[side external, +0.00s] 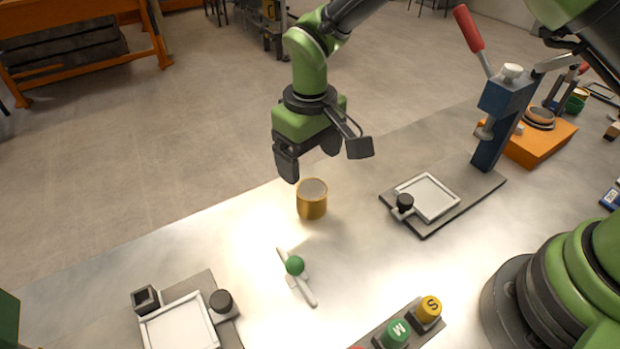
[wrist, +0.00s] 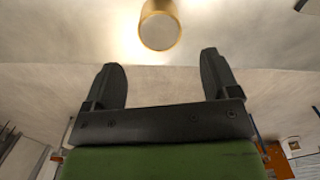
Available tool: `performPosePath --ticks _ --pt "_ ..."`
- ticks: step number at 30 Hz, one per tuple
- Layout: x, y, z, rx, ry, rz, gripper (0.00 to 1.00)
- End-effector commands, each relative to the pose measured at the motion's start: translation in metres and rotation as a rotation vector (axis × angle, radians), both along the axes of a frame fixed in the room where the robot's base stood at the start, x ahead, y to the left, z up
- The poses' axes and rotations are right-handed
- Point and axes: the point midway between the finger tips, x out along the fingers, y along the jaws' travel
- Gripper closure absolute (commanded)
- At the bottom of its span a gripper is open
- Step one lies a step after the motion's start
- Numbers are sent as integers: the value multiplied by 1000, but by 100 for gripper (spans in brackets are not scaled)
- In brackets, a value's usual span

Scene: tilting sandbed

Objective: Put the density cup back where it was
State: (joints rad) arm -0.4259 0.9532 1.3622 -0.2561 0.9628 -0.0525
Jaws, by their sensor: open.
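The density cup is most likely the brass-coloured cylinder (side external: 312,203) standing upright on the metal table near its far edge, with a pale grey top. In the wrist view the brass cup (wrist: 160,26) shows at the top middle, beyond the fingertips and centred between them. My gripper (side external: 322,160) is above the cup in the side view, its fingers spread and empty. In the wrist view my gripper's two fingers (wrist: 162,78) stand wide apart with nothing between them. I cannot tell the exact gap between fingers and cup.
A green-knobbed white tool (side external: 295,266) lies in front of the cup. A framed plate (side external: 180,322) is at front left. A lever press (side external: 503,115) with its base plate stands right, near an orange block (side external: 540,140). Yellow and green knobs (side external: 412,320) sit at the front.

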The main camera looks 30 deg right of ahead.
Motion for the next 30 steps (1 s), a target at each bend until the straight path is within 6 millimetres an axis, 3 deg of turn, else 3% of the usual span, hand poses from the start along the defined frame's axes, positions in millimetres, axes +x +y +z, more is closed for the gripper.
performPosePath --ticks 6,14,17,23,27,30 --pt "0 0 29 0 -2 0 19" --pt "0 0 35 1 0 -2 19" --pt "-1 -5 47 12 -16 -17 19" --pt "-18 -38 119 88 -111 -127 19" --pt "-51 -69 172 154 -204 -230 19" --pt "-81 -89 199 198 -272 -300 19"
